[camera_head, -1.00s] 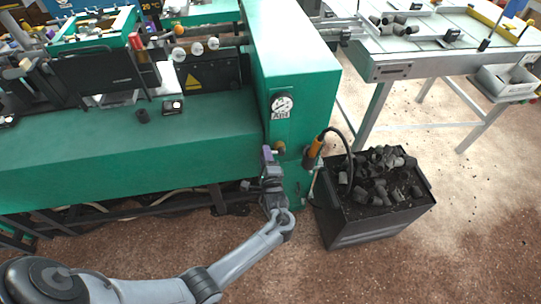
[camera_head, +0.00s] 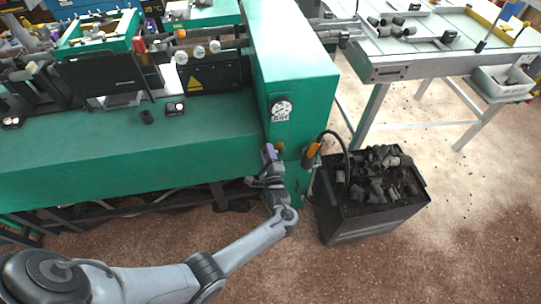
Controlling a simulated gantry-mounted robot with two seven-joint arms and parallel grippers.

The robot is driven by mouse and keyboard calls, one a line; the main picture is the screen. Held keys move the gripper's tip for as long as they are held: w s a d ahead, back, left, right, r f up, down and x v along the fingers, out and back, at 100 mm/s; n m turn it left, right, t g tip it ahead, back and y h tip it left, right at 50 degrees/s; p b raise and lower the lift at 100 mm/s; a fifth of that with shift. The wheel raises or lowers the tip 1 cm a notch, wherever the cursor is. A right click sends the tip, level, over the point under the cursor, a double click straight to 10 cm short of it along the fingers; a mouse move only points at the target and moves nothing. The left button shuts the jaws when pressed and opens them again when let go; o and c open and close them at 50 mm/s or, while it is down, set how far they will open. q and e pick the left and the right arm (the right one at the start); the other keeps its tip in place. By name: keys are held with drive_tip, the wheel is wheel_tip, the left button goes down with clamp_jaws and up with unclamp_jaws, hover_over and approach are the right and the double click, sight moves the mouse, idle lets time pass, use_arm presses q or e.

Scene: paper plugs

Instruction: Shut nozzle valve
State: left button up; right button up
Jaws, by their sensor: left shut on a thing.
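A small brass-coloured valve knob (camera_head: 281,146) sits on the green machine's end face, below a round pressure gauge (camera_head: 281,109). My left gripper (camera_head: 271,153), with a purple part at its tip, reaches up to this spot from below. It is shut on the valve, and the fingers and wrist hide part of the contact. An orange-handled nozzle (camera_head: 311,153) with a black hose hangs on the machine's side, just right of the gripper and apart from it. My right gripper is not in view.
A black bin (camera_head: 371,224) full of dark paper plugs stands on the floor right of the machine. A grey table (camera_head: 425,58) with several plugs is behind it. The green machine body (camera_head: 130,150) fills the left. Brown floor in front is clear.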

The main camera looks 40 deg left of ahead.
use_arm(q)
drive_tip(key=shift+r, duration=0.1)
drive_tip(key=shift+w+d+r+m+p, duration=0.2)
drive_tip(key=shift+w+r+m+p, duration=0.1)
drive_tip(key=shift+m+p, duration=0.45)
drive_tip(key=shift+w+d+r+m+p, duration=0.15)
drive_tip(key=shift+r+m+p, duration=0.15)
drive_tip(key=shift+m+p, duration=0.4)
drive_tip(key=shift+w+d+r+m+p, duration=0.2)
drive_tip(key=shift+m+p, duration=0.1)
drive_tip(key=shift+m, duration=0.2)
drive_tip(key=shift+w+d+r+m+p, duration=0.1)
drive_tip(key=shift+r+m+p, duration=0.15)
drive_tip(key=shift+m, duration=0.2)
drive_tip(key=shift+w+d+m, duration=0.15)
drive_tip(key=shift+w+m, duration=0.05)
drive_tip(key=shift+m, duration=0.5)
